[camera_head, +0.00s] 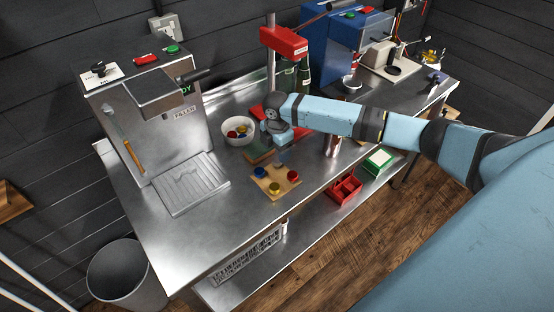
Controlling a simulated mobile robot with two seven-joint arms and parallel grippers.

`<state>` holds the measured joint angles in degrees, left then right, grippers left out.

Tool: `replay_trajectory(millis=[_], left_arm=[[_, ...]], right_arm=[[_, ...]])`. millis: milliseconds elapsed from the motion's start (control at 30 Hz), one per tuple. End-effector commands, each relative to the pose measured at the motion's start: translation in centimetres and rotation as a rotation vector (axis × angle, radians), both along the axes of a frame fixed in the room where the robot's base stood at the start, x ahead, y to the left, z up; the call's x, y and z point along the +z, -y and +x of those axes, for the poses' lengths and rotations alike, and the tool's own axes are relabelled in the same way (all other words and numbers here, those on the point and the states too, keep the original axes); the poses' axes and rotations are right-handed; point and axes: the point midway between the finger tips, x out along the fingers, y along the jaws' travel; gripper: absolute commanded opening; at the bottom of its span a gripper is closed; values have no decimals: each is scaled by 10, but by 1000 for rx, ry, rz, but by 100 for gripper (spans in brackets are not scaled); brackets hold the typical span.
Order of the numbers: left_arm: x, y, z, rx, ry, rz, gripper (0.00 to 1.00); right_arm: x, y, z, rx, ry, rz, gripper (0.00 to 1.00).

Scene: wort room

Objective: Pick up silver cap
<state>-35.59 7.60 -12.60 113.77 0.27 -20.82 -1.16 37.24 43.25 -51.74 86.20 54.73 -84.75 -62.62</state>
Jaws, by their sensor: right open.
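A small wooden board (268,183) lies on the steel table with a blue cap (260,172), a gold cap (274,188) and a red cap (293,176) on it. A white bowl (238,140) behind it to the left holds several small coloured caps. I cannot make out a silver cap for certain; the far corner of the board is partly hidden by my gripper. My right gripper (281,154) points down by the far edge of the board. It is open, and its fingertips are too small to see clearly. My left gripper is out of view.
A steel filler machine (154,115) stands at the left. A red-headed press (284,41) and green bottles stand behind my right gripper. A red compartment box (344,189) and a green-and-white box (378,160) are at the right. The table's front left is clear.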

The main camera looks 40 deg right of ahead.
Motion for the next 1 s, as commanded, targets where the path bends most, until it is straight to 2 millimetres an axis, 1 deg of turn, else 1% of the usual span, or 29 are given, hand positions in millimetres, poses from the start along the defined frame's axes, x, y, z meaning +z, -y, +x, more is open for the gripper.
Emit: replay_trajectory(millis=[33, 100, 233, 333, 533, 567, 600, 667, 700, 767, 1000], left_arm=[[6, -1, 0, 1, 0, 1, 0], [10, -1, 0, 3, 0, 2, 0], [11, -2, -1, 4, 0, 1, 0], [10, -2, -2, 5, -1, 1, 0], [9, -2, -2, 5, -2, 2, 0], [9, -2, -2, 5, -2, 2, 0], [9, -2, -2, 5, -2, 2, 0], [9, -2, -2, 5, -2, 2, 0], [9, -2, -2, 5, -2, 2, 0], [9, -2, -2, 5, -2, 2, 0], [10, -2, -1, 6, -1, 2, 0]], right_arm=[[-6, 0, -1, -1, -3, 0, 68], [-17, 1, 0, 0, -2, 0, 68], [-34, 1, 0, 0, -1, 0, 68], [-40, 1, 0, 1, -1, 0, 68], [-41, 1, 0, 1, 0, 0, 68], [-41, 1, 0, 1, 0, 0, 61], [-41, 1, 0, 1, 0, 0, 52], [-40, 1, 0, 1, 0, 0, 38], [-40, 1, 0, 1, 0, 0, 29], [-40, 1, 0, 1, 0, 0, 16], [-40, 1, 0, 1, 0, 0, 15]])
